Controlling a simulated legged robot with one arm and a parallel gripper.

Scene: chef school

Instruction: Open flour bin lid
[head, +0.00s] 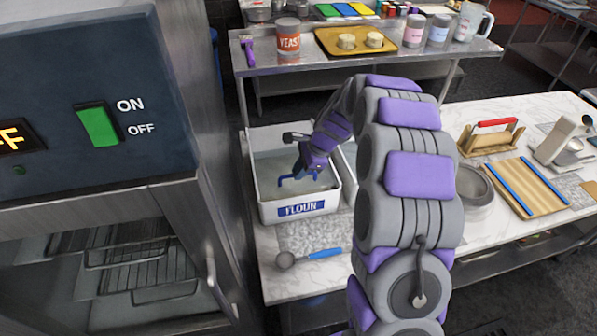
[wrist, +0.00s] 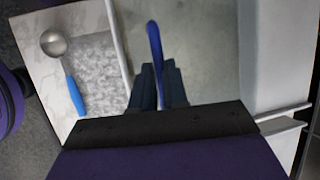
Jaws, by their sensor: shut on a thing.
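The white flour bin (head: 266,208) with a blue FLOUR label stands on the marble counter at the left. Its greyish lid (head: 268,168) lies within the bin's rim and carries a blue handle (head: 286,183). My gripper (head: 302,172) reaches down over the lid and is shut on the blue handle. In the wrist view, the gripper fingers (wrist: 158,88) close around the near part of the handle (wrist: 154,42), with the lid surface (wrist: 205,55) below. My arm hides the bin's right side in part.
A scoop (head: 325,254) with a blue handle lies in front of the bin. An oven (head: 100,130) stands close at the left. A round metal container (head: 478,192) and a wooden board (head: 528,187) are to the right. A back shelf (head: 290,62) holds tins and a tray.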

